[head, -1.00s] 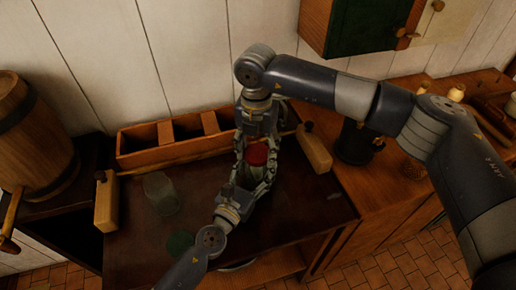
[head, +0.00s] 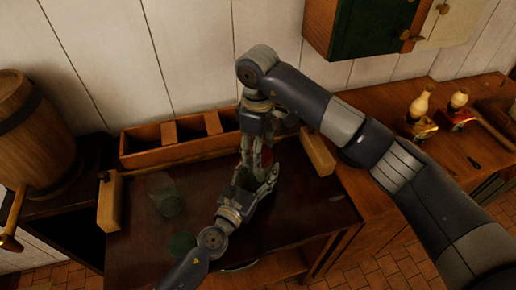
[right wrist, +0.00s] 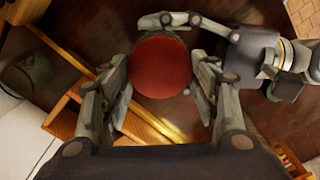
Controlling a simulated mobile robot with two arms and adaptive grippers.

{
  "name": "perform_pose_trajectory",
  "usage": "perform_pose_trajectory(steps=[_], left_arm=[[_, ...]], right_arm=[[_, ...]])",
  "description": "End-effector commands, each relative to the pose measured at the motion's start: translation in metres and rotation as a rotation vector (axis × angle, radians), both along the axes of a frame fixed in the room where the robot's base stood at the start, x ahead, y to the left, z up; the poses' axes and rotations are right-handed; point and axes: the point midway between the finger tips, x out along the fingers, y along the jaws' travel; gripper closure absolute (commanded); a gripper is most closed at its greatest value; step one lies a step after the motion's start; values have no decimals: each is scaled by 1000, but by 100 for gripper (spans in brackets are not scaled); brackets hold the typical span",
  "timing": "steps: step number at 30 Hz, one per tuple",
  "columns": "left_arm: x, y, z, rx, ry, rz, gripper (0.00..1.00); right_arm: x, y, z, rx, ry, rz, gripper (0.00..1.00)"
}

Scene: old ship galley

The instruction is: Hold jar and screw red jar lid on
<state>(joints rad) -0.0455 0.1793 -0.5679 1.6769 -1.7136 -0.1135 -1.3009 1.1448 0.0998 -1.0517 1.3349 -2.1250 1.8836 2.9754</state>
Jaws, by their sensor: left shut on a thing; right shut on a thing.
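The red jar lid (right wrist: 160,67) lies between the fingers of my right gripper (right wrist: 163,85), which is shut on it from above. In the head view a sliver of the red lid (head: 267,157) shows behind the fingers of my right gripper (head: 254,165), which points down. My left gripper (head: 262,185) reaches in from the lower left, just below the right one, shut around the jar. It also shows in the right wrist view (right wrist: 190,20), beside the lid's upper edge. The jar is hidden under the lid and behind the fingers, so I cannot tell how the lid seats.
A clear glass jar (head: 165,196) and a green lid (head: 182,244) are on the dark table (head: 300,215), left of my grippers. A wooden compartment box (head: 180,152) stands along the back.

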Motion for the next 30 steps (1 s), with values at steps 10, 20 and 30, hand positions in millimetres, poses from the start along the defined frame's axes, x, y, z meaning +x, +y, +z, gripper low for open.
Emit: perform_pose_trajectory(steps=[10,20,30], left_arm=[[-3,-3,-2,1,5,-9,100],[-2,-3,-2,1,5,-7,100],[-2,-2,-2,1,4,-5,100]], right_arm=[[1,-1,1,6,1,-49,56],[0,-2,0,3,3,-47,24],[1,-2,9,3,3,-47,24]])
